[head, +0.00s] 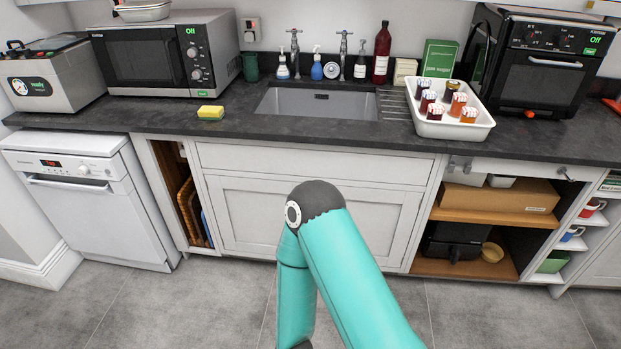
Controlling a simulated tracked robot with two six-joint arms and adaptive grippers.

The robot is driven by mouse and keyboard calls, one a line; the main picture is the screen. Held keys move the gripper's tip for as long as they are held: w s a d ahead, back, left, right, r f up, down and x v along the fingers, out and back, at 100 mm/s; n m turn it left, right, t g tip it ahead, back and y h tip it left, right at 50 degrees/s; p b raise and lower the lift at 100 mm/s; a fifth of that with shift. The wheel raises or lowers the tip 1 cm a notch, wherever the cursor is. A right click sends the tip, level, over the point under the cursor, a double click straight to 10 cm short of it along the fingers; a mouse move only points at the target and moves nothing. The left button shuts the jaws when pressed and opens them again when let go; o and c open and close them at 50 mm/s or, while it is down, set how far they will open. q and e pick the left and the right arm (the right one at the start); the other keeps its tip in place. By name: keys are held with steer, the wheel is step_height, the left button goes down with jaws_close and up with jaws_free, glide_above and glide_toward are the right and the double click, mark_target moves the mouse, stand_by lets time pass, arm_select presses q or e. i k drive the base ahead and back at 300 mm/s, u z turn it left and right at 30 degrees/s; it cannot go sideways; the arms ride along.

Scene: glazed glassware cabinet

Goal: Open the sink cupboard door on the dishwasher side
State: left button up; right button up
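The sink cupboard stands below the sink (318,103) with a pale grey false front (310,165) along its top. Below it, the panelled cupboard front on the dishwasher side (248,212) looks shut and flush. The front's right part (388,225) also looks shut. One of my teal arms covers the middle of the front, so any seam between doors and any handle there are hidden. The white dishwasher (90,205) stands at the left, its door shut. Neither of my grippers shows; only a bent elbow and two links of one arm are in view.
A narrow open bay (182,195) with wooden trays lies between dishwasher and sink cupboard. Open shelves (490,218) with a cardboard box are at the right. The worktop (175,118) carries a microwave (165,55), a sponge (210,112) and a white jar tray (450,130). The visible floor is clear.

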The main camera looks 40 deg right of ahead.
mark_target(250, 212)
steer(key=z, duration=0.35)
steer(key=i, duration=1.05)
steer(key=z, duration=0.3)
steer(key=k, duration=0.95)
steer(key=z, duration=0.2)
steer(key=i, duration=0.95)
steer(key=u, duration=0.1)
